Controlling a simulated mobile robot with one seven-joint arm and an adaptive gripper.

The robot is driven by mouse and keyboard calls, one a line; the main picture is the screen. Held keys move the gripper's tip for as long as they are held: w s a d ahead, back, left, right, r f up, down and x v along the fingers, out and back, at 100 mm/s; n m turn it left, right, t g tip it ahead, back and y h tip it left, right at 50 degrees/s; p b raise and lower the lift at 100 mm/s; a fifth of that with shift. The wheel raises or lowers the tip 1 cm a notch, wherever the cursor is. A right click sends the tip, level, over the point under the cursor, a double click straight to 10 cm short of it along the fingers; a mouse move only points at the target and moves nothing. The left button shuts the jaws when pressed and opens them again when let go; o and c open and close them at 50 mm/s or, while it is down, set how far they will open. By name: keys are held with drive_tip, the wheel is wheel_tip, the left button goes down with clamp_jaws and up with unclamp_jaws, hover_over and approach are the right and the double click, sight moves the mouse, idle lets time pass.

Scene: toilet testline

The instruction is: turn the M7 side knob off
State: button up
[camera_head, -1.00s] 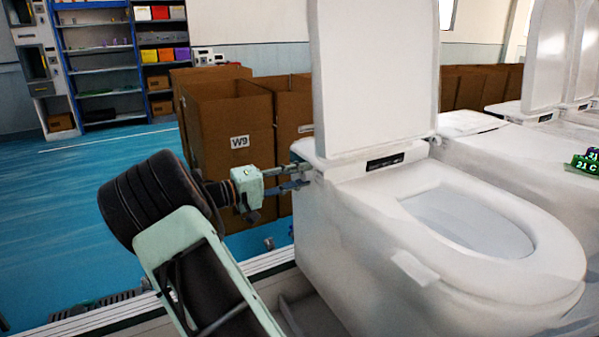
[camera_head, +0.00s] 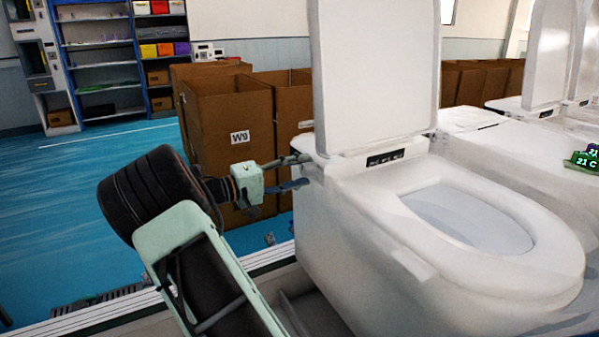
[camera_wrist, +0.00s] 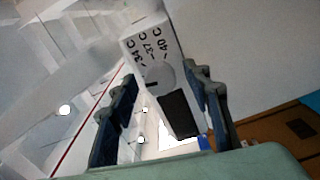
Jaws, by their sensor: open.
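A white toilet (camera_head: 370,230) with its lid up stands at the centre right in the head view. My gripper (camera_head: 304,170) is at the toilet's left side near the lid hinge, its two fingers apart, one above the other. In the wrist view, a round grey knob (camera_wrist: 158,75) with a dark mark sits on a white panel (camera_wrist: 135,48) printed 34 C, 37 C and 40 C. The open fingers of my gripper (camera_wrist: 161,80) stand on either side of the panel and knob. I cannot tell whether they touch it. No M7 label is readable. The knob is hidden in the head view.
Cardboard boxes (camera_head: 222,140), one marked W9, stand behind my gripper. A shelf (camera_head: 105,65) is at the back left. More toilets (camera_head: 500,140) stand to the right. Blue floor (camera_head: 60,210) is open on the left.

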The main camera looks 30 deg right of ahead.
drive_tip(key=a, duration=1.2)
drive_tip(key=shift+w, duration=0.35)
drive_tip(key=shift+s, duration=0.1)
